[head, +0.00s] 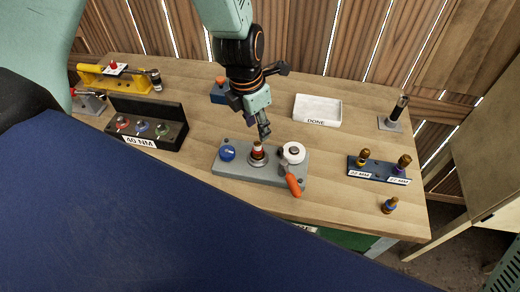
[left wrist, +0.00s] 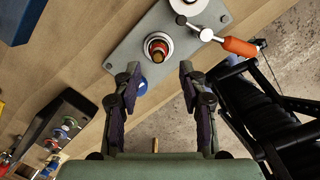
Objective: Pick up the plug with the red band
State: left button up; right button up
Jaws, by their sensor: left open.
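The plug with the red band (head: 258,149) stands upright in a round metal seat on a grey fixture plate (head: 233,170). In the left wrist view the plug (left wrist: 157,47) is seen almost from above, with a brass-coloured top and a red ring. My left gripper (head: 262,130) is just above and behind the plug in the head view. In the left wrist view its two open fingers (left wrist: 160,80) point towards the plug, with nothing between them. The plug appears just beyond the fingertips, apart from them.
The plate also holds a blue knob (head: 227,153) and a white clamp with an orange handle (head: 293,184). A white DONE tray (head: 317,109) and a dark rack with plugs (head: 379,171) stand right. A loose plug (head: 390,205) is near the front edge. A 40 NM holder (head: 146,123) is left.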

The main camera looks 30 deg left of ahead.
aim_at(258, 143)
pick_arm(q)
jog(key=shift+a+f, duration=0.15)
jog(key=shift+f, duration=0.15)
jog(key=f+b, duration=0.1)
jog(key=f, duration=0.3)
jog(key=f+b, duration=0.1)
jog(key=f, duration=0.1)
jog(key=shift+w+f+b, duration=0.25)
jog(key=shift+b, duration=0.05)
jog(key=shift+f, duration=0.4)
jog(key=shift+c, duration=0.5)
jog(key=c, duration=0.3)
grip_shut()
